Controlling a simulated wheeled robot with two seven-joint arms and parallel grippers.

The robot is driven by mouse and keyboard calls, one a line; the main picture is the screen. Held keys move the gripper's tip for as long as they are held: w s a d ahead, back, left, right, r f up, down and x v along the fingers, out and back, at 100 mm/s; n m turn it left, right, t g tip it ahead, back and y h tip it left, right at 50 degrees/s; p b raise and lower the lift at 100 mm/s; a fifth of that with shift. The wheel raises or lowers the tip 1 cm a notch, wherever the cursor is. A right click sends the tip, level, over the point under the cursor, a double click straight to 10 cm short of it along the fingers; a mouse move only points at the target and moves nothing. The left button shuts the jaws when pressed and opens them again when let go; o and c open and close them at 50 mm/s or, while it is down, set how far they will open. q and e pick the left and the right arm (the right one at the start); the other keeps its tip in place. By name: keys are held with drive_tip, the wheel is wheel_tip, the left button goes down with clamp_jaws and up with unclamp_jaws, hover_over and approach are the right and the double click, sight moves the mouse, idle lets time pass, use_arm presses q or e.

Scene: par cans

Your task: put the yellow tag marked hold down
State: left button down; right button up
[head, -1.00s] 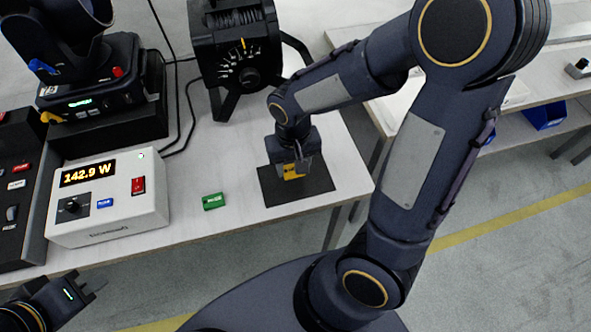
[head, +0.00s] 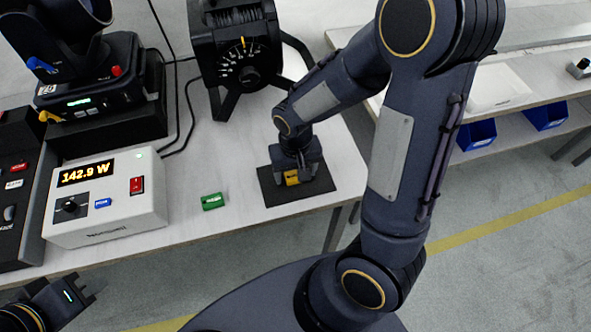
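The yellow tag (head: 291,178) is at the black mat (head: 284,196) on the right part of the table. My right gripper (head: 296,177) points down over the mat with its fingers around the tag. The fingers and wrist hide part of the tag, and its marking is not readable. I cannot tell whether the fingers press on it or whether it touches the mat. My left gripper (head: 88,289) is at the lower left, in front of the table, with its fingers apart and empty.
A green tag (head: 212,201) lies left of the mat. A white power meter (head: 105,199) reading 142.9 W stands further left. A black par can (head: 238,50) on a stand is behind, with cables beside it. Blue bins (head: 478,134) sit under the far right table.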

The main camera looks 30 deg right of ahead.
sight(295, 176)
drive_tip(key=shift+r, duration=0.1)
drive_tip(key=shift+r, duration=0.25)
wheel_tip(295, 176, up, 11)
drive_tip(key=p, duration=0.2)
drive_tip(key=s+a+r+n+t+y, duration=0.1)
drive_tip(key=s+r+t+y, duration=0.2)
drive_tip(key=s, duration=0.8)
drive_tip(key=shift+s+r+t+y, duration=0.4)
drive_tip(key=shift+r+t, duration=0.9)
drive_tip(key=shift+r, duration=0.7)
